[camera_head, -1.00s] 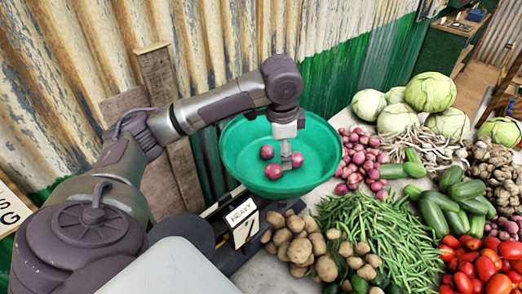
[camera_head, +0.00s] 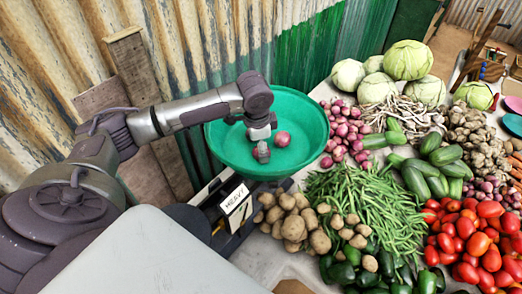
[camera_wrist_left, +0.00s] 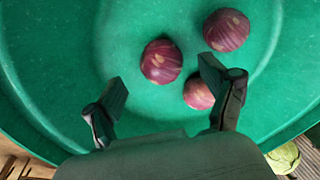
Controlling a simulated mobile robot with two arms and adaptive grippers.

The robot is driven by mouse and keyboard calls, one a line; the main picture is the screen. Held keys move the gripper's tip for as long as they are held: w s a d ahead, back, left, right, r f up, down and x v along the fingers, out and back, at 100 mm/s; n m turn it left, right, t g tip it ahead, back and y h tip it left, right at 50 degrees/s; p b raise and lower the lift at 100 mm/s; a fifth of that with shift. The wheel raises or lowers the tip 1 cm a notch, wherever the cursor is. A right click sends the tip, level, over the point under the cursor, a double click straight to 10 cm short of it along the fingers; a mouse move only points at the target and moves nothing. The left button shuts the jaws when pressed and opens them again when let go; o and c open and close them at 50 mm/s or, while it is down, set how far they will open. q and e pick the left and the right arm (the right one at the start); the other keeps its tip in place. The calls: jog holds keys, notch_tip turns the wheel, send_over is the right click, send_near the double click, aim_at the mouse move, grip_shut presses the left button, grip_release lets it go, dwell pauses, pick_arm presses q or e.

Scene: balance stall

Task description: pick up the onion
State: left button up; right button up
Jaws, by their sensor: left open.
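A shallow green bowl (camera_head: 312,112) holds red onions. The wrist view shows three in the bowl (camera_wrist_left: 55,50): one onion (camera_wrist_left: 161,61) ahead of the gap between my left fingers, one (camera_wrist_left: 226,30) farther up right, and one (camera_wrist_left: 199,92) close beside the right-hand finger. In the head view only one onion (camera_head: 282,139) shows clearly, right of my left gripper (camera_head: 262,153); the others are hidden by the gripper. My left gripper (camera_wrist_left: 165,84) is open and empty, pointing down inside the bowl. Whether a finger touches the nearest onion I cannot tell. My right gripper is not in view.
The bowl stands over a scale with a "HEAVY" label (camera_head: 234,199). Potatoes (camera_head: 300,222), green beans (camera_head: 365,205), a pile of red onions (camera_head: 345,130), cabbages (camera_head: 408,60) and tomatoes (camera_head: 480,240) crowd the table to the right. A corrugated wall (camera_head: 200,50) stands behind.

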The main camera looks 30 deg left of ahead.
pick_arm(q)
jog(key=f, duration=0.1)
jog(key=f+p, duration=0.1)
jog(key=f, duration=0.1)
jog(key=shift+w+f, duration=0.15)
jog(key=shift+w, duration=0.2)
jog(key=shift+a+f, duration=0.1)
jog(key=shift+f, duration=0.15)
jog(key=c, duration=1.3)
jog(key=shift+r, duration=0.1)
